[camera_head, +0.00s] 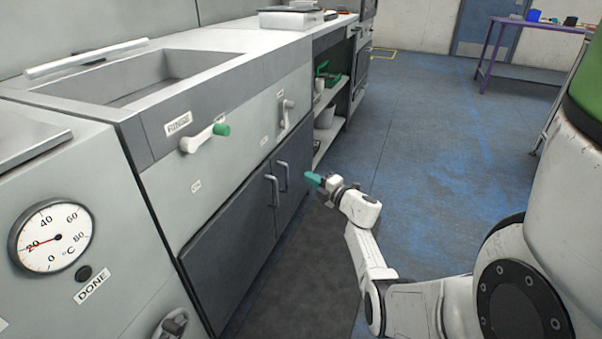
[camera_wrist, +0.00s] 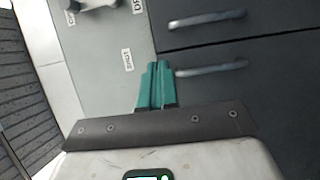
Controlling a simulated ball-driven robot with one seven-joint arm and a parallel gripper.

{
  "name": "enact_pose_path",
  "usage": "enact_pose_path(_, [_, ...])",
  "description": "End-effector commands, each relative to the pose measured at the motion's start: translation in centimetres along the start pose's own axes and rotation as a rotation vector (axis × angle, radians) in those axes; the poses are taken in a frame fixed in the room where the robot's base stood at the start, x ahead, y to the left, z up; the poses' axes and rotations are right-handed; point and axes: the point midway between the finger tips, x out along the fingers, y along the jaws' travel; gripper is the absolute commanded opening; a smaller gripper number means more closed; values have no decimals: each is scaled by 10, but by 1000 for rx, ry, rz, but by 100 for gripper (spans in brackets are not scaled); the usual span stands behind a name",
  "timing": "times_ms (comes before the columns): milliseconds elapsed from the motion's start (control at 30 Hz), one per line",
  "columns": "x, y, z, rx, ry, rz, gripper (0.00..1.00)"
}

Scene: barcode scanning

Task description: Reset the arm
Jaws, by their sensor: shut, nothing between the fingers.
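My gripper (camera_head: 312,179) is at the end of my bent white arm, over the floor in front of the dark cabinet doors in the head view. Its teal fingers are together and hold nothing. In the wrist view the closed fingers (camera_wrist: 157,85) point toward the cabinet front. They look apart from the door handles, though the exact gap is hard to tell.
A counter with a sink (camera_head: 150,75) runs along the left. Open shelves (camera_head: 330,110) stand beyond. A purple table (camera_head: 545,28) is far right. Blue floor (camera_head: 430,130) is clear.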

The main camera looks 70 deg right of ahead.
Motion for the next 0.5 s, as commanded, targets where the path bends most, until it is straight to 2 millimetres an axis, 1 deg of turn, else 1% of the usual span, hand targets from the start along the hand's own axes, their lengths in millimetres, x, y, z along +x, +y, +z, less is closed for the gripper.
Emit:
enact_pose_path(100, [-7, 0, 2, 1, 0, 0, 0])
enact_pose_path(333, [-8, -1, 3, 0, 1, 0, 0])
enact_pose_path(433, [-6, 0, 0, 8, -13, 2, 0])
enact_pose_path(500, [-1, 1, -7, 27, -41, 7, 0])
